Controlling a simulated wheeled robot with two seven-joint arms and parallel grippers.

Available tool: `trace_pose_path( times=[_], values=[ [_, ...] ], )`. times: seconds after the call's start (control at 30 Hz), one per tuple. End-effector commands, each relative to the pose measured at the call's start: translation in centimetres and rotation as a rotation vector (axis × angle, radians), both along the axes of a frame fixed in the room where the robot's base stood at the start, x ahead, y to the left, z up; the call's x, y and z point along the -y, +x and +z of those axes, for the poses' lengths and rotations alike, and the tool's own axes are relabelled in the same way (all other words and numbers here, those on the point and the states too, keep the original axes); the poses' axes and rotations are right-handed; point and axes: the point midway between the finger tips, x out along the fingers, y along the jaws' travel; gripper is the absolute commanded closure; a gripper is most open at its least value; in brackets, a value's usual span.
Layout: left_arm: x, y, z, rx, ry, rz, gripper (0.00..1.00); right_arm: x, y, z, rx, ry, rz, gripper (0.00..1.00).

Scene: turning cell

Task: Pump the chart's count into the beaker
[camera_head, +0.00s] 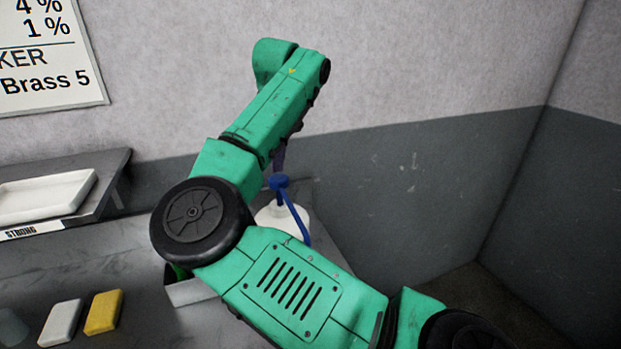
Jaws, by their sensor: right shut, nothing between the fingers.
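A white bottle (275,217) with a blue pump head (279,182) stands behind my right arm. Its blue spout slopes down to the right. My right gripper (280,158) shows only as a small dark piece just above the pump head; it is shut and empty. I cannot tell whether it touches the head. The chart (45,55) on the wall is cut off; "4 %", "1 %", "KER" and "Brass 5" can be read. A translucent grey vessel (10,328), perhaps the beaker, is cut off at the lower left edge. My left gripper is not in view.
A raised shelf (112,165) at the left holds a white tray (45,197) above a label "STRONG". A white block (61,323) and a yellow block (104,312) lie on the grey bench. A metal box (188,292) with something green is partly hidden by my arm.

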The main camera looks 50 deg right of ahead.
Motion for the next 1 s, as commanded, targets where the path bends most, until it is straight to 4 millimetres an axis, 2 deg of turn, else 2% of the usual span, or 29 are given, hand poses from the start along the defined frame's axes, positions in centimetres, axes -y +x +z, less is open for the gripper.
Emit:
trace_pose_path(
  times=[0.37,1.0],
  values=[
    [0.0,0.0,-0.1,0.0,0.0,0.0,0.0,0.0,0.0,-0.1,0.0,0.0,0.0,1.0],
    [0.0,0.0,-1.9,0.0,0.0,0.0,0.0,0.0,0.0,-2.4,-0.001,0.0,0.0,1.0]
  ],
)
